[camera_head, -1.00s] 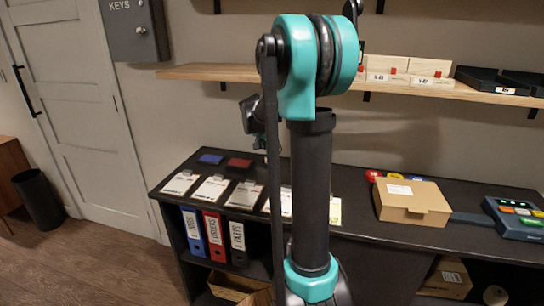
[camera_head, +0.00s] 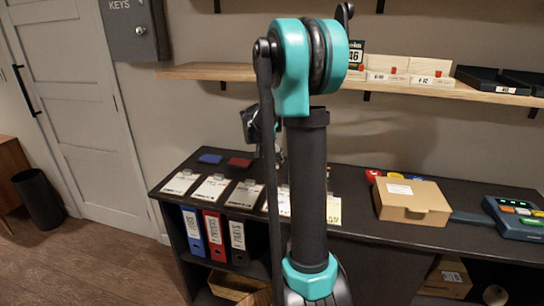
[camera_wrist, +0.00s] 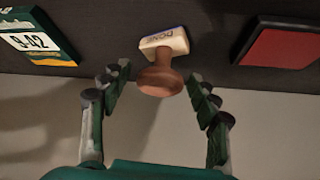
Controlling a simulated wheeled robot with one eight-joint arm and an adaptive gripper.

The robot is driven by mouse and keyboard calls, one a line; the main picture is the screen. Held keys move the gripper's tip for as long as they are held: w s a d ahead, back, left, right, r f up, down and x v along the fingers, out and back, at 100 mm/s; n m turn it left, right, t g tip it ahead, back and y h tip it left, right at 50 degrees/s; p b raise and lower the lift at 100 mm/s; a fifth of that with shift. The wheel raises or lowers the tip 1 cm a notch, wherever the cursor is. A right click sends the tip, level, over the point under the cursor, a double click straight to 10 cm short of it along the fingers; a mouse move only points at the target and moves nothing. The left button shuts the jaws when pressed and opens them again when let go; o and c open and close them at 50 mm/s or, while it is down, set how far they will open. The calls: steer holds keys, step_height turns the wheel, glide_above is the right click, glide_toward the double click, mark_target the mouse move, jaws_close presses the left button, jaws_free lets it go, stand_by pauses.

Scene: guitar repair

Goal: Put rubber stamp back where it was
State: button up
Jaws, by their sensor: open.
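The rubber stamp (camera_wrist: 163,62) shows in the wrist view, with a brown rounded handle and a pale block with lettering on its side. Its block meets a dark surface (camera_wrist: 110,20), and its handle points toward my gripper. My gripper (camera_wrist: 157,86) is open, with one finger on each side of the handle and a visible gap on both sides. In the head view my arm covers that area, and I cannot make out the stamp there.
In the wrist view a red pad (camera_wrist: 283,47) lies right of the stamp and a green box (camera_wrist: 38,38) lies left. In the head view, clipboards (camera_head: 212,188), a cardboard box (camera_head: 412,203) and a keypad device (camera_head: 518,217) occupy the dark counter. A shelf (camera_head: 220,72) runs above.

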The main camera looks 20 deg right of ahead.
steer(key=shift+r, duration=0.15)
steer(key=v, duration=1.2)
steer(key=shift+a, duration=0.1)
